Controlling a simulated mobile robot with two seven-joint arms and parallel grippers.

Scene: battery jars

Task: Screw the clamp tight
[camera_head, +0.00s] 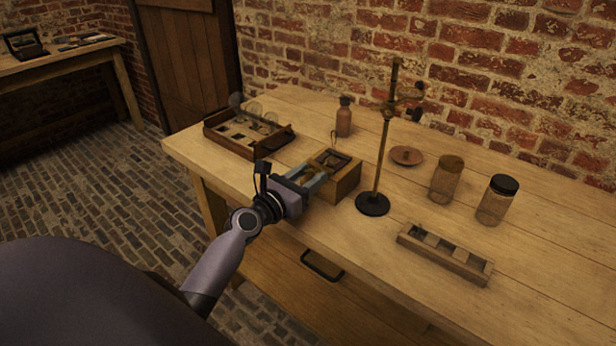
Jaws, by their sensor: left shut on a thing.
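A stand with a round black base (372,204) and a thin upright rod is on the bench, right of my left gripper. A dark clamp (408,108) sits high on the rod and points right; its screw is too small to make out. My left gripper (322,178) is at the left side of a small open wooden box (345,186), well below and left of the clamp. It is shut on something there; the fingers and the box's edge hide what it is. My right gripper is not in view.
A divided wooden tray (232,145) is at the left, with glass pieces behind. A brown bottle (344,117), a round lid (406,155), two jars (446,180) (496,202) and a narrow rack (442,256) stand around the stand. The bench front right is clear.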

